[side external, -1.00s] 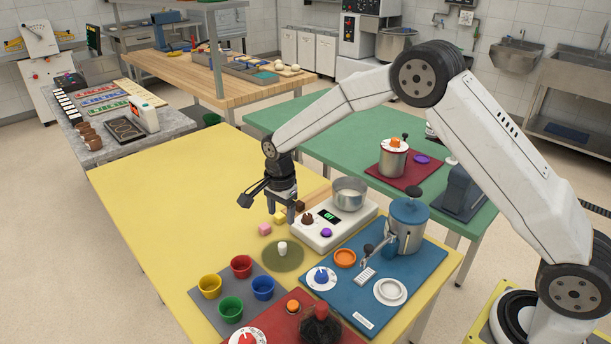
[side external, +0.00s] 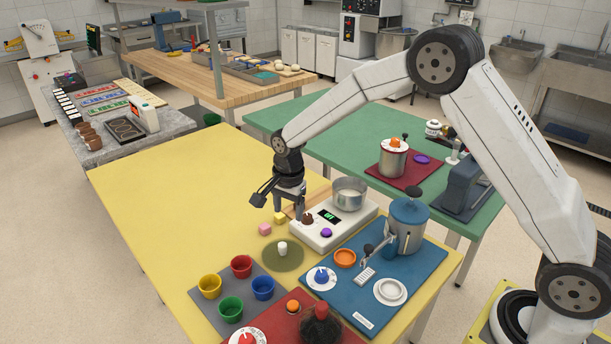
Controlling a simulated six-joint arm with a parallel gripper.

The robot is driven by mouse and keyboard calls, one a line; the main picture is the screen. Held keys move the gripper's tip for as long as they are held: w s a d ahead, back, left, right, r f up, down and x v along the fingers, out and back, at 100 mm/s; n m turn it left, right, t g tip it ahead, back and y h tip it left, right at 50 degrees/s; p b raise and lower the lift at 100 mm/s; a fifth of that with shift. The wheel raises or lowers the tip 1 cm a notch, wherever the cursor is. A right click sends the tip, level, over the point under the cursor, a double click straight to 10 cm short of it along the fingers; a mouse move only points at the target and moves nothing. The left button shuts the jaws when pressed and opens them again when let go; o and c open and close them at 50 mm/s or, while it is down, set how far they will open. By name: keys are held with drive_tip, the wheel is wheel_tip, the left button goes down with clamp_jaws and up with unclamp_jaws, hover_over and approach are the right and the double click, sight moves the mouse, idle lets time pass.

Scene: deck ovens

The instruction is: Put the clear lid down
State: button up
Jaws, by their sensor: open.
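I cannot make out the clear lid for certain. A small white upright piece (side external: 283,248) stands on a round olive-green disc (side external: 272,262) on the yellow table (side external: 170,205); whether a clear lid lies there is too small to tell. My gripper (side external: 290,212) is open and points down, behind the disc and left of the white scale (side external: 322,237). No lid shows between its fingers.
A metal pan (side external: 350,193) is on the scale. A blue mat (side external: 362,297) with a blue-grey pot (side external: 405,226) lies to the right. Several coloured cups, one red (side external: 242,266), stand on a grey mat in front. The table's left part is clear.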

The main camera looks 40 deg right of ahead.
drive_tip(key=s+d+r+n+t, duration=0.1)
drive_tip(key=s+d+r+n, duration=0.1)
drive_tip(key=s+n, duration=0.5)
drive_tip(key=s+d+r+n+t, duration=0.1)
drive_tip(key=s+n, duration=0.6)
drive_tip(key=s, duration=0.9)
drive_tip(key=shift+d+r+n, duration=0.3)
drive_tip(key=shift+d+r, duration=0.2)
drive_tip(key=shift+d, duration=0.2)
